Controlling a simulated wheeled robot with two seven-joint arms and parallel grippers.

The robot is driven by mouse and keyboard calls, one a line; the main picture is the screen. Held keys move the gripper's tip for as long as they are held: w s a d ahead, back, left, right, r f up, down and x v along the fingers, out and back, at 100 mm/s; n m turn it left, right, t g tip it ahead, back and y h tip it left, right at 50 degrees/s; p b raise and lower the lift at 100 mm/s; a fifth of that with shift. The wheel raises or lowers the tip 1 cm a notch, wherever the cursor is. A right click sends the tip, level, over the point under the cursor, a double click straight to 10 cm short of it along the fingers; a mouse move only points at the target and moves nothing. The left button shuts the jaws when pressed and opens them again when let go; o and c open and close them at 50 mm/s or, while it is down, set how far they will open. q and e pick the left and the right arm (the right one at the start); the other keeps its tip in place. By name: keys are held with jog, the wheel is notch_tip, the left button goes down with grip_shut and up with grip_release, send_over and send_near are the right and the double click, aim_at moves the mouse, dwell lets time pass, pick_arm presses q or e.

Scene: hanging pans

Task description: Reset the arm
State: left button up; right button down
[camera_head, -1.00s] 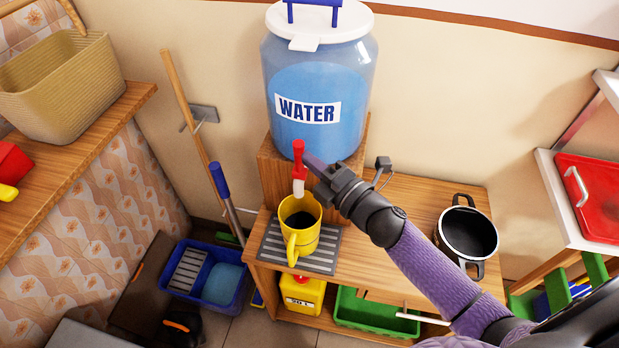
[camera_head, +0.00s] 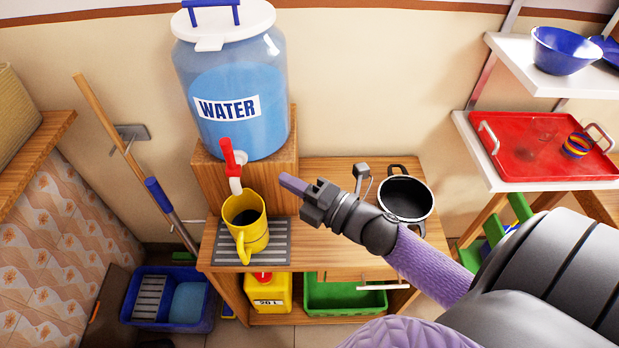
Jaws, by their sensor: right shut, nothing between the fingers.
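My right gripper (camera_head: 293,185) is shut and empty. It hangs in the air over the wooden counter, right of the yellow mug, and points left. The mug (camera_head: 246,230) stands upright on a grey striped drip mat (camera_head: 276,250), below the red and white tap (camera_head: 230,165) of the water dispenser (camera_head: 233,90). The mug looks dark inside, and I cannot tell how full it is. My right arm (camera_head: 430,262) comes in from the lower right. My left gripper is not in view.
A black pot (camera_head: 405,198) stands on the counter (camera_head: 330,175) behind my right forearm. A red tray (camera_head: 540,150) and a blue bowl (camera_head: 565,50) sit on shelves at right. A green bin (camera_head: 345,295) and a yellow canister (camera_head: 268,292) stand below. A broom leans at left.

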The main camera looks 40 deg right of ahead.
jog(key=s+d+f+m+g+h+b, duration=0.1)
jog(key=s+d+f+m+g+h, duration=0.2)
jog(key=f, duration=0.5)
jog(key=s+f+m+h+b, duration=0.1)
jog(key=s+f+m, duration=0.2)
jog(key=f+m, duration=0.35)
jog(key=s+d+f+m+g+h+b, duration=0.1)
jog(key=s+d+f+m+g+h, duration=0.15)
jog(key=f, duration=0.65)
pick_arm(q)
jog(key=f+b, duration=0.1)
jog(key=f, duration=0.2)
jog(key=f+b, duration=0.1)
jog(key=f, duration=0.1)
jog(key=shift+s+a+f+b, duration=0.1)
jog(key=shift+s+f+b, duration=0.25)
pick_arm(e)
jog(key=s+a+f+m+g, duration=0.3)
jog(key=s+f, duration=0.6)
jog(key=s, duration=0.3)
jog(key=s+a+f+m+g, duration=0.4)
jog(key=s+f+g, duration=0.4)
jog(key=s, duration=0.5)
notch_tip(320, 180, down, 2)
jog(key=shift+f+m+h, duration=0.15)
jog(key=shift+m+h, duration=0.3)
jog(key=shift+m, duration=0.45)
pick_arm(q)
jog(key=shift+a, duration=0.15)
